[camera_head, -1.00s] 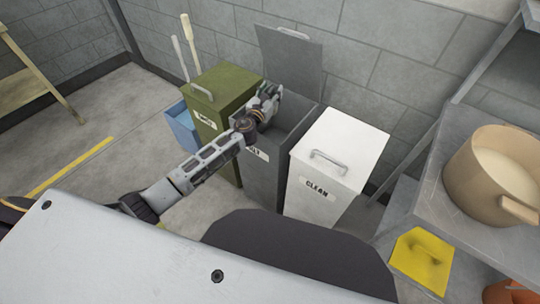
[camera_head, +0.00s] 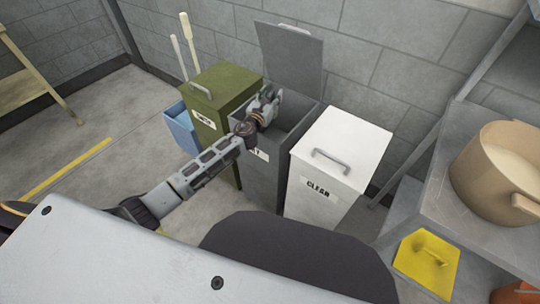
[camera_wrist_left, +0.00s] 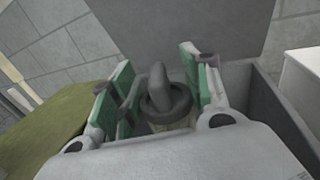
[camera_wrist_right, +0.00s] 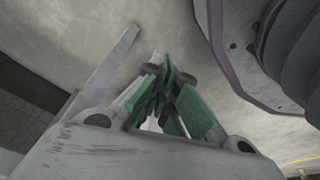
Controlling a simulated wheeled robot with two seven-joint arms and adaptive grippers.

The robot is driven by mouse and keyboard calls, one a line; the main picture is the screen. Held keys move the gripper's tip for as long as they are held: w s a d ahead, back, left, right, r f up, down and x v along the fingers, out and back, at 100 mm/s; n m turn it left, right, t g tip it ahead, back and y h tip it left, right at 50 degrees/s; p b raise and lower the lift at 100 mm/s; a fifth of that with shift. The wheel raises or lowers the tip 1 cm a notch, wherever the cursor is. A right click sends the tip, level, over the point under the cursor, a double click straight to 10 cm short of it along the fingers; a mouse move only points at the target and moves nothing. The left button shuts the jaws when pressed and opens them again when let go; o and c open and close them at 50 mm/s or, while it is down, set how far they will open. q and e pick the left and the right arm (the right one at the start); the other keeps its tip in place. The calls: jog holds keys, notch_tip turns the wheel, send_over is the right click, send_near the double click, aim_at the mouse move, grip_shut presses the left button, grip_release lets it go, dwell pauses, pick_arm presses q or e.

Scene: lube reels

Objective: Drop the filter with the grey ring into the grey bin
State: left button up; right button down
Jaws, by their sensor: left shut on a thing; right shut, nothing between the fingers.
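The grey bin (camera_head: 262,183) stands between the green and white bins, its lid (camera_head: 290,55) raised against the wall. My left gripper (camera_head: 268,96) is over the bin's open mouth. In the left wrist view my left gripper (camera_wrist_left: 160,85) is shut on the filter with the grey ring (camera_wrist_left: 166,102), whose dark grey ring and knob show between the green-padded fingers. The filter's lower part is hidden. In the right wrist view my right gripper (camera_wrist_right: 160,85) is shut and empty, with its green pads together. It is not in the head view.
The green bin (camera_head: 222,95) and the white bin (camera_head: 335,160) labelled CLEAN flank the grey bin, both with lids down. A blue bin (camera_head: 182,128) stands at left. A shelf at right holds a tan pot (camera_head: 500,175); a yellow item (camera_head: 425,262) lies lower.

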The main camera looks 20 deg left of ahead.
pick_arm(q)
jog(key=shift+f+b, duration=0.35)
jog(key=shift+f, duration=0.1)
pick_arm(e)
jog(key=shift+w+a+r, duration=0.25)
jog(key=shift+r, duration=0.35)
jog(key=shift+w+a+r, duration=0.2)
jog(key=shift+a+r, duration=0.05)
jog(key=shift+r, duration=0.3)
pick_arm(q)
jog(key=o, duration=1.4)
jog(key=shift+s+a, duration=0.15)
jog(key=shift+s, duration=1.85)
jog(key=shift+s+a, duration=0.2)
jog(key=shift+s, duration=1.75)
jog(key=shift+s+a, duration=0.15)
jog(key=shift+s, duration=1.85)
